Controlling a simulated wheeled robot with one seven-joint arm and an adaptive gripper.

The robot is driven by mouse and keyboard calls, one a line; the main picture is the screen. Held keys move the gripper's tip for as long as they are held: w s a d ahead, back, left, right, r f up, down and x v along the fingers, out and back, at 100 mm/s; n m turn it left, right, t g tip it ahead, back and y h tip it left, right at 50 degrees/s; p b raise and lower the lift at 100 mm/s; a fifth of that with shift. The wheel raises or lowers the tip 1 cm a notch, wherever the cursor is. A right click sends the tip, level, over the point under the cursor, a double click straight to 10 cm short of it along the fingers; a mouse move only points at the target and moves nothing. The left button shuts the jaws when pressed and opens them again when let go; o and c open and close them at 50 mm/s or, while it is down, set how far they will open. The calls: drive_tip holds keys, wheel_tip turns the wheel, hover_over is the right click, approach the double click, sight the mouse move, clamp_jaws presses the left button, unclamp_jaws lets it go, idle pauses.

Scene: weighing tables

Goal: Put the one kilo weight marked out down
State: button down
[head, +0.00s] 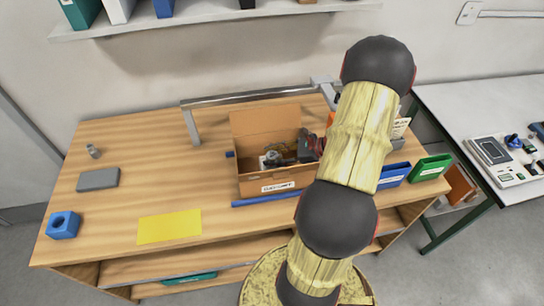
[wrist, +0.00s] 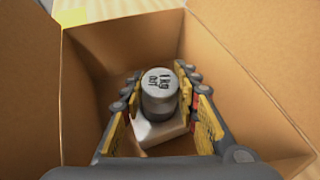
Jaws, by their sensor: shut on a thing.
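The one kilo weight (wrist: 159,92) is a grey metal cylinder with dark lettering on top that reads "1kg", with a smaller second line that looks like "OUT". My gripper (wrist: 160,108) has its yellow-padded fingers on either side of it and is shut on it. The weight is inside the open cardboard box (wrist: 228,60), above or against a white block (wrist: 160,131); I cannot tell whether they touch. In the head view, the box (head: 268,187) stands mid-table with its back flap up, and my gripper (head: 281,157) reaches into it from the right, partly hidden.
A yellow sheet (head: 169,227) lies at the table's front, with bare wood around it. A grey slab (head: 98,180), a small grey weight (head: 93,151) and a blue block (head: 63,225) are on the left. Blue (head: 394,175) and green (head: 430,168) trays stand right. A metal rail (head: 250,97) runs behind.

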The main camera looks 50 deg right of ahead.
drive_tip(key=c, duration=1.3)
unclamp_jaws()
drive_tip(key=shift+s+a+f, duration=0.2)
drive_tip(key=shift+a+f, duration=0.2)
drive_tip(key=shift+f, duration=0.3)
drive_tip(key=shift+c, duration=0.2)
drive_tip(key=shift+r, duration=0.4)
drive_tip(key=p+v, duration=0.2)
drive_tip(key=v, duration=1)
drive_tip(key=shift+d+r+p, duration=0.35)
drive_tip(key=shift+r, duration=0.15)
drive_tip(key=shift+w, duration=0.15)
